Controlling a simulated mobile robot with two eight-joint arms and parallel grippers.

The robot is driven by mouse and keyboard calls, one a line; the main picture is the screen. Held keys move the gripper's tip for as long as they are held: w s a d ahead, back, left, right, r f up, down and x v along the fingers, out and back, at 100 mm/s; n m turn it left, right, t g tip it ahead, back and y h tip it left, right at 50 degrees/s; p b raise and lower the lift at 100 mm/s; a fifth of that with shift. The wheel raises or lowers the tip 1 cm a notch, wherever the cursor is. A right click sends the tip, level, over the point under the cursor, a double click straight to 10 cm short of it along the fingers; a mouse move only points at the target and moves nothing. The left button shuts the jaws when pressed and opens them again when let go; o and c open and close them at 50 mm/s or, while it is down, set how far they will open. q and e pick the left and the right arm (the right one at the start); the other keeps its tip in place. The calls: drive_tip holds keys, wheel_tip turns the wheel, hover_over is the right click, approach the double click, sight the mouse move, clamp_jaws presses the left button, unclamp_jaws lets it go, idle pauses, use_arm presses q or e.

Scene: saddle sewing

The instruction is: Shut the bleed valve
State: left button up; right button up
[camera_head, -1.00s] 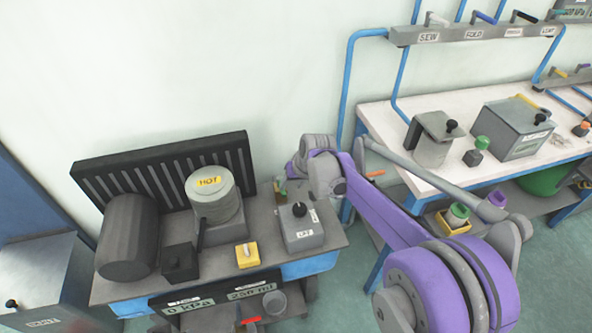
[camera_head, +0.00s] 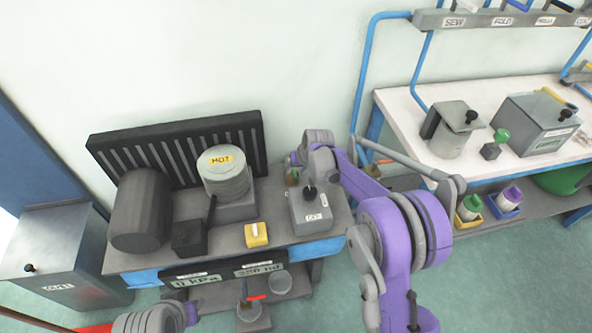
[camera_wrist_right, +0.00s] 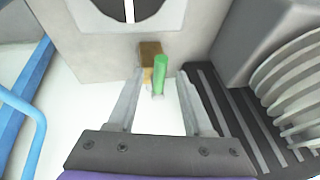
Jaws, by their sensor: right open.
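The bleed valve appears to be the small brass block (camera_wrist_right: 150,50) with a green lever (camera_wrist_right: 160,73) in the right wrist view. The lever points toward the camera and lies between the two fingertips of my right gripper (camera_wrist_right: 160,76). The jaws are open, with a gap on each side of the lever. Only part of my left arm shows at the bottom.
A grey box with a black knob (camera_head: 311,208) stands close in front of my right wrist. The pot marked HOT (camera_head: 225,172), a dark drum (camera_head: 140,211) and a yellow switch (camera_head: 256,235) share the bench. A white-topped workbench (camera_head: 404,104) stands at the right.

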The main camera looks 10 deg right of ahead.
drive_tip(key=shift+f, duration=0.1)
clamp_jaws()
idle(1.4)
